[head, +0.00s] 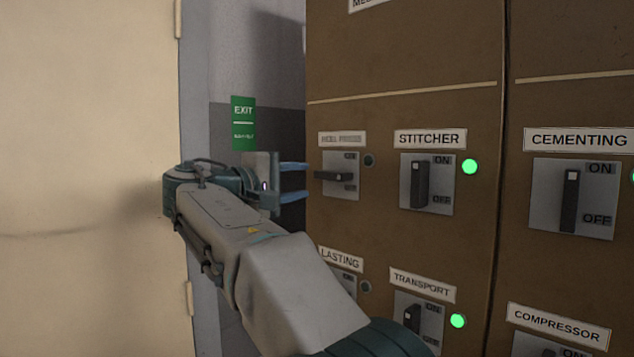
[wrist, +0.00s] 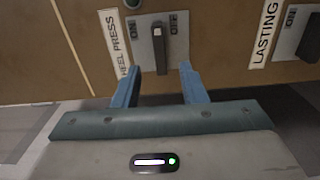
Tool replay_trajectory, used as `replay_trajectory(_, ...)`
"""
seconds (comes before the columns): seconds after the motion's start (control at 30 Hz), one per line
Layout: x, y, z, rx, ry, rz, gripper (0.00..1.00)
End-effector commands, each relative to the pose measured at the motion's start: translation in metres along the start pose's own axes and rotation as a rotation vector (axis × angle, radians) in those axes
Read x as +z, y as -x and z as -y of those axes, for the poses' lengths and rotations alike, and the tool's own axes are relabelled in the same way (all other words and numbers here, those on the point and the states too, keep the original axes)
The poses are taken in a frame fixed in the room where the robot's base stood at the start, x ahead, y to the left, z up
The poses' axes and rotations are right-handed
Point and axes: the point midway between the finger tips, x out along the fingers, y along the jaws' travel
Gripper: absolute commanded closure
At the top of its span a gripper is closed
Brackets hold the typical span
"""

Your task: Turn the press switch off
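The press switch, labelled HEEL PRESS, is a grey plate with a dark lever (head: 335,177) at the left of the brown panel in the head view. Its lever points sideways in the head view, and the lamp beside it (head: 369,160) is dark. In the wrist view the lever (wrist: 160,52) stands between the ON and OFF marks. My gripper (head: 305,181) is open, with its blue fingers pointing at this switch from the left. In the wrist view the fingertips lie either side of the lever's end, with a gap on each side. I see no contact.
The STITCHER switch (head: 420,184) is right of it, with a green lamp lit. The LASTING switch (head: 343,284) is below, partly hidden by my arm. TRANSPORT (head: 412,318) and CEMENTING (head: 570,200) switches are further right. A pale door (head: 85,120) fills the left.

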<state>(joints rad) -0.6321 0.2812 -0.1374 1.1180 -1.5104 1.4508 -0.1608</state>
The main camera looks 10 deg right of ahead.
Motion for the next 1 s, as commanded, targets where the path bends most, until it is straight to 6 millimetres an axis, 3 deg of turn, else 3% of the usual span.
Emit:
replay_trajectory(0.1, 0.0, 0.019, 0.0, -0.001, 0.0, -0.002, 0.62)
replay_trajectory(0.23, 0.0, 0.03, 0.0, -0.001, 0.0, 0.0, 0.62)
replay_trajectory(0.7, 0.005, 0.028, 0.003, -0.024, 0.004, 0.0, 0.62)
replay_trajectory(0.87, 0.029, -0.001, 0.036, -0.181, 0.026, -0.014, 0.62)
replay_trajectory(1.0, 0.071, -0.023, 0.09, -0.414, 0.02, -0.023, 0.62)
